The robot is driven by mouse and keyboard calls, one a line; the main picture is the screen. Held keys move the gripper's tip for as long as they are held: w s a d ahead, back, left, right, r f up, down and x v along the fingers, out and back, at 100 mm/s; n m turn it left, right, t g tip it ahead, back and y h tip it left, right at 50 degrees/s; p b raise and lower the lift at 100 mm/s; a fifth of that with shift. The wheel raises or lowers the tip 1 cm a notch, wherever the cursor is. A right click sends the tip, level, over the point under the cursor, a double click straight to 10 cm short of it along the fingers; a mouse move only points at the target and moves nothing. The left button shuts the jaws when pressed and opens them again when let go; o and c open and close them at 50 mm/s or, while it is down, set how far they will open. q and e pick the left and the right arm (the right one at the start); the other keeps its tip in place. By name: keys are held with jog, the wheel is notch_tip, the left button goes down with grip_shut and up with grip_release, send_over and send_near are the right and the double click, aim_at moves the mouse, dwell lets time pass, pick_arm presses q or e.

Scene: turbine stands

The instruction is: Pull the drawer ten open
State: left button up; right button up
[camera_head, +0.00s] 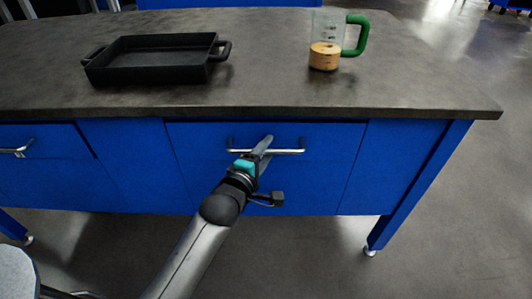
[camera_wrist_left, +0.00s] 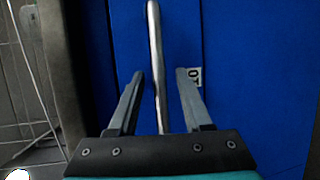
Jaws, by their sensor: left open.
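The blue drawer front (camera_head: 315,175) with a silver bar handle (camera_head: 290,151) sits under the grey worktop and looks flush with the bench. In the left wrist view a small white label reading 10 (camera_wrist_left: 195,76) shows on the blue front, partly covered by a finger. My left gripper (camera_head: 266,145) is at the middle of this handle. In the left wrist view the gripper (camera_wrist_left: 162,75) is open, with one finger on each side of the bar handle (camera_wrist_left: 155,40) and gaps between. My right gripper is not in view.
On the worktop (camera_head: 200,100) stand a black tray (camera_head: 150,68) and a clear jug with a green handle (camera_head: 356,36). Another drawer with a silver handle (camera_head: 18,151) is at the left. The floor right of the bench is clear.

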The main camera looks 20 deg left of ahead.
pick_arm(q)
jog(key=shift+w, duration=0.1)
grip_shut()
dwell(0.4)
dwell(1.1)
